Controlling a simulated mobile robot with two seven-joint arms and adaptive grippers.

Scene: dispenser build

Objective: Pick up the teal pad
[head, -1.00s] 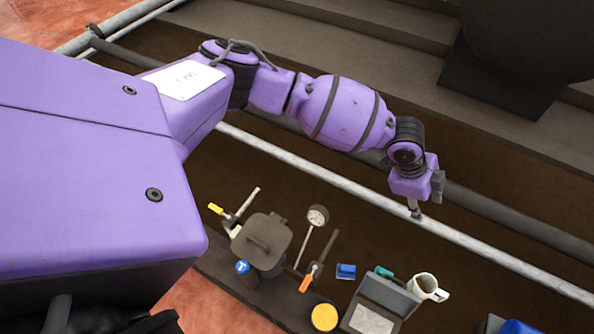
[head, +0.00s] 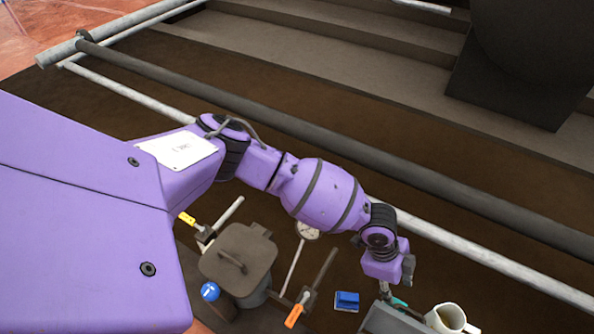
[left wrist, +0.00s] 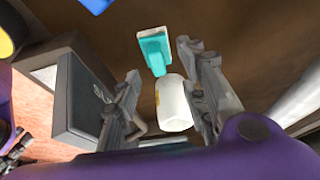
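The teal pad (left wrist: 153,50) shows in the left wrist view ahead of my left gripper's fingers, as a teal block with a paler end. In the head view only a small piece of the teal pad (head: 399,302) shows, beside my left gripper (head: 385,289), which hides part of it. In the left wrist view my left gripper (left wrist: 160,68) is open, its fingers apart with nothing held. The pad lies beyond the fingertips; no contact is visible. My right gripper is in neither view now.
A white mug (head: 448,318) stands close by on the right. A grey box (head: 393,320) is beside the pad. A blue block (head: 346,301), a dial gauge (head: 307,231), an orange-handled tool (head: 294,315) and a dark lidded pot (head: 238,258) stand to the left.

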